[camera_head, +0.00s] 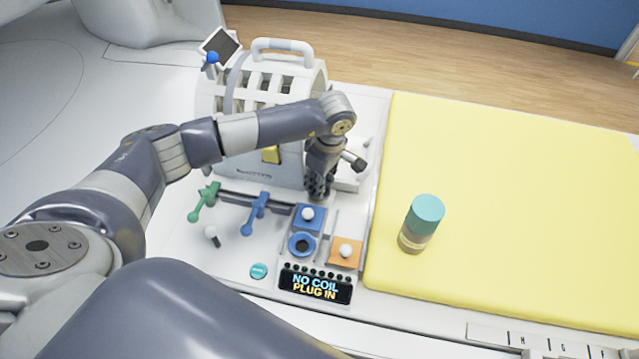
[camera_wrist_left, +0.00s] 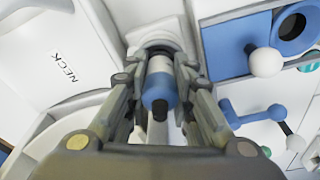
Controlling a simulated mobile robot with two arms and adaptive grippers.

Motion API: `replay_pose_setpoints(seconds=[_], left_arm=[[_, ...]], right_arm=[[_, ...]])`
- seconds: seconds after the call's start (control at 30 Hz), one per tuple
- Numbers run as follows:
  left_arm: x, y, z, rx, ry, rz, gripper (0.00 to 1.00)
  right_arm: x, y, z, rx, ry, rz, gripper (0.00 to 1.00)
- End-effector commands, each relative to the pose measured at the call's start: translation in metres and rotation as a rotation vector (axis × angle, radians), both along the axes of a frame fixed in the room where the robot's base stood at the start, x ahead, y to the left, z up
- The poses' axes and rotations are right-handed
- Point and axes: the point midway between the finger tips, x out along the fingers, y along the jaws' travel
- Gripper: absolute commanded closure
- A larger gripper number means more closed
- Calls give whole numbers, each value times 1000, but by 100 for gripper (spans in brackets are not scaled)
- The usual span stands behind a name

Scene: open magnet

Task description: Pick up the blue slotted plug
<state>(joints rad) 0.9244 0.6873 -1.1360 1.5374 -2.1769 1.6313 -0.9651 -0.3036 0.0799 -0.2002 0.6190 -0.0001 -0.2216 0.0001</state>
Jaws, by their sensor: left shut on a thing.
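My left gripper (camera_head: 318,188) points down over the white panel, just behind the blue block with a white knob. In the left wrist view its fingers (camera_wrist_left: 158,105) are shut around a blue and white cylinder, the blue plug (camera_wrist_left: 160,85), with a dark tip facing the camera. The plug's far end meets a white round part (camera_wrist_left: 152,42); I cannot tell whether it is still seated there. The plug's slot cannot be made out. In the head view the plug is hidden by the gripper. My right gripper is not in view.
The blue knob block (camera_head: 307,216), blue ring socket (camera_head: 302,244) and orange knob block (camera_head: 345,253) stand close in front. Green (camera_head: 204,201) and blue (camera_head: 255,214) levers are left. A display (camera_head: 316,284) reads "NO COIL PLUG IN". A teal-capped cylinder (camera_head: 421,222) stands on the yellow mat (camera_head: 510,200).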

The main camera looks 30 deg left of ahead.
Motion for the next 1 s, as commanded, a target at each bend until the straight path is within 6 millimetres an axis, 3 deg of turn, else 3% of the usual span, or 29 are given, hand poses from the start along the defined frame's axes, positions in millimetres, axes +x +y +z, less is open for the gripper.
replay_pose_setpoints(seconds=[0.2,0.37,1.0], left_arm=[[1,1,6,1,-3,2,100],[2,0,22,-1,-5,0,100],[1,1,156,1,-5,1,100]], right_arm=[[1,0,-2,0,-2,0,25],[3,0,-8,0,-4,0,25],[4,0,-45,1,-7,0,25]])
